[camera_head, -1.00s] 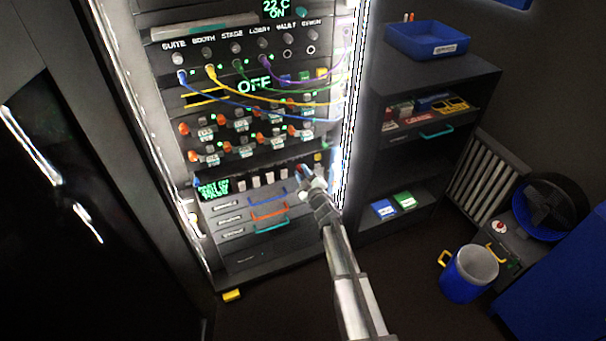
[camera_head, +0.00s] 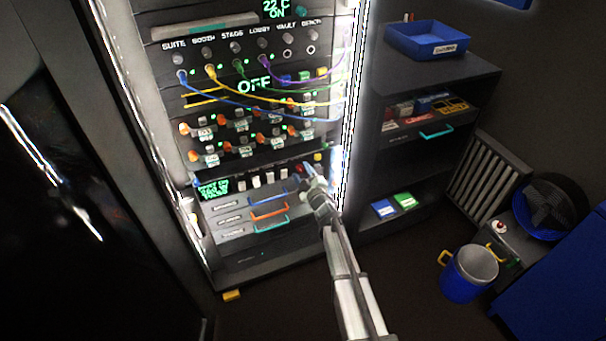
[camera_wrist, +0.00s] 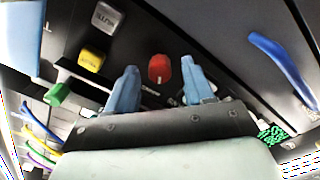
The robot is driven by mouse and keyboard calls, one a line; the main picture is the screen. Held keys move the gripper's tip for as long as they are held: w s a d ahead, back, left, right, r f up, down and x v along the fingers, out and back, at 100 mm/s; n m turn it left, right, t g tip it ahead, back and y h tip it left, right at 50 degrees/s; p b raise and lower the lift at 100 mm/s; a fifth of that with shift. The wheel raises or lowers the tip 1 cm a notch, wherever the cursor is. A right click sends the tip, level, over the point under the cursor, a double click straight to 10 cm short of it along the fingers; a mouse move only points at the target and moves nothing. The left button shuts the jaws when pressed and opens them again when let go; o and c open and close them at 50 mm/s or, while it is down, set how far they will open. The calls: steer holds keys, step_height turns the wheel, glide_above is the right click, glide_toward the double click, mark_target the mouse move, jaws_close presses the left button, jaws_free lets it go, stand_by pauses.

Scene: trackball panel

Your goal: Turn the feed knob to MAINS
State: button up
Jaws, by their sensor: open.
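A red knob (camera_wrist: 158,68) shows in the wrist view on the dark panel, just beyond and between my fingertips; I cannot read a FEED or MAINS label on it. It also shows small in the head view (camera_head: 299,168), at the lower right of the rack. My gripper (camera_wrist: 161,78) has two blue fingers spread apart, with nothing held between them. In the head view my gripper (camera_head: 306,181) is at the rack's lower right, close to the red knob. Whether a finger touches the knob cannot be told.
A yellow button (camera_wrist: 92,58), a grey button (camera_wrist: 107,17) and a green block (camera_wrist: 60,95) lie left of the knob. A blue drawer handle (camera_wrist: 283,65) is to the right. White sliders (camera_head: 256,181) sit left of my gripper; patch cables (camera_head: 262,103) hang above.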

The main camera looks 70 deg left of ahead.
steer(key=shift+d, duration=0.1)
steer(key=d, duration=1.3)
steer(key=shift+d, duration=0.35)
